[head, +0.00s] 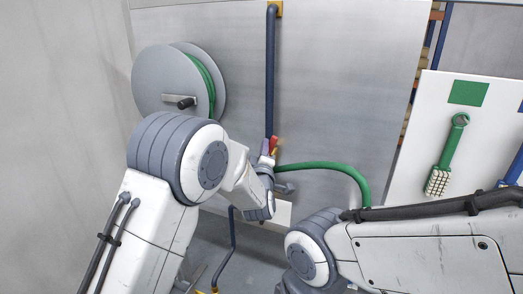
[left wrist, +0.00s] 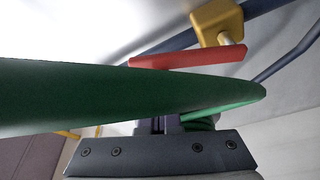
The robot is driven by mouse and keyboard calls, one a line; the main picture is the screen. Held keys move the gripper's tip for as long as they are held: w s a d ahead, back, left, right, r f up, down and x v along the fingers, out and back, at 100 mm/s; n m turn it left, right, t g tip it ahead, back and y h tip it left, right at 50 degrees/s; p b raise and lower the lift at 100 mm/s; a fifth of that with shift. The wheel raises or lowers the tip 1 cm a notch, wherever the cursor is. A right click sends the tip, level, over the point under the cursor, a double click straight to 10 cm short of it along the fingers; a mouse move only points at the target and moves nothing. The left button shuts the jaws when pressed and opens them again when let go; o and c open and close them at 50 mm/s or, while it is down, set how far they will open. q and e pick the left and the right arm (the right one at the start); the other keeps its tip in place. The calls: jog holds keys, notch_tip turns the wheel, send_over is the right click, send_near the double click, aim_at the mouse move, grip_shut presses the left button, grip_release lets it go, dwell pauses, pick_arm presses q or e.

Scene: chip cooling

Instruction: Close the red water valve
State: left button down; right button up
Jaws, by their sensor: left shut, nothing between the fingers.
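The red water valve has a flat red handle (left wrist: 190,56) and a yellow body (left wrist: 215,22) on a dark blue pipe, seen in the left wrist view. In the head view the small red handle (head: 274,143) shows beside my fingertips at the pipe's lower end. My left gripper (head: 266,149) is shut and empty, close to the valve; I cannot tell whether it touches the handle. In the left wrist view my gripper (left wrist: 160,125) is partly hidden behind a green hose. My right gripper is out of view; only its arm shows.
The green hose (head: 325,166) arcs right from the valve and crosses close before the wrist camera. A grey hose reel (head: 160,80) hangs on the wall at left. A white board (head: 410,170) with a green brush (head: 452,145) stands at right. The blue pipe (head: 270,75) runs up the wall.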

pick_arm(q)
jog(key=s+d+f+m+h+b, duration=0.2)
jog(key=d+f+m+h+b, duration=0.4)
jog(key=m+b, duration=1.1)
jog(key=shift+s+f+h+b, duration=0.25)
jog(key=shift+f+h+b, duration=0.25)
jog(key=shift+b, duration=3.6)
jog(key=shift+d, duration=0.1)
